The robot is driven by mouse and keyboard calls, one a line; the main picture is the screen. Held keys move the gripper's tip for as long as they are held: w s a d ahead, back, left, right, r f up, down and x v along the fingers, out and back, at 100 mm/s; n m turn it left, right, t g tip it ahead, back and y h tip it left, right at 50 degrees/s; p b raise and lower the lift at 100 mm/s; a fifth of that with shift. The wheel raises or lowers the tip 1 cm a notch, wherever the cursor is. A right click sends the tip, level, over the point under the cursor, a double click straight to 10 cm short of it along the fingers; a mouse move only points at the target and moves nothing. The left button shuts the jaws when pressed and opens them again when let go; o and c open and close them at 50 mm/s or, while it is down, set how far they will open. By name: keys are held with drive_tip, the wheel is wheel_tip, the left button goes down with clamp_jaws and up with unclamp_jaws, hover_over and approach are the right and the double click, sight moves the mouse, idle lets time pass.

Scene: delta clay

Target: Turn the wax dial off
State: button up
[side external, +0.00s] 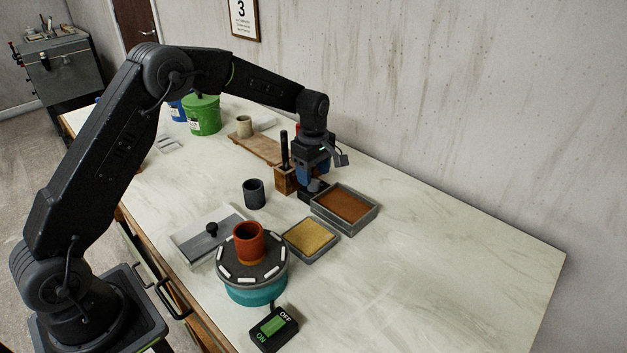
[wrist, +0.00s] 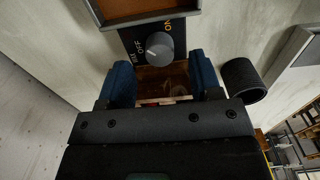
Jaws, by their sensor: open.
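The wax dial is a round grey knob (wrist: 158,48) on a black box with a white OFF label and an orange ON label, seen in the wrist view. I cannot tell which label the knob points to. In the side view the black box (side external: 313,196) sits beside the brown-filled tray and is partly hidden by my gripper. My gripper (wrist: 162,76) has two blue fingers, spread apart with nothing held between them. The knob shows just beyond the gap between the fingertips. In the side view my gripper (side external: 313,176) hangs above the box.
The brown-filled tray (side external: 373,219) adjoins the box. A wooden tool block (side external: 285,180) stands left of my gripper, and a dark cup (side external: 254,194) farther left. A yellow-filled tray (side external: 324,256), turntable (side external: 252,290) and green-lit switch box (side external: 274,328) are nearer. The right tabletop is clear.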

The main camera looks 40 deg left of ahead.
sight(314, 185)
drive_tip(key=shift+f, duration=1.5)
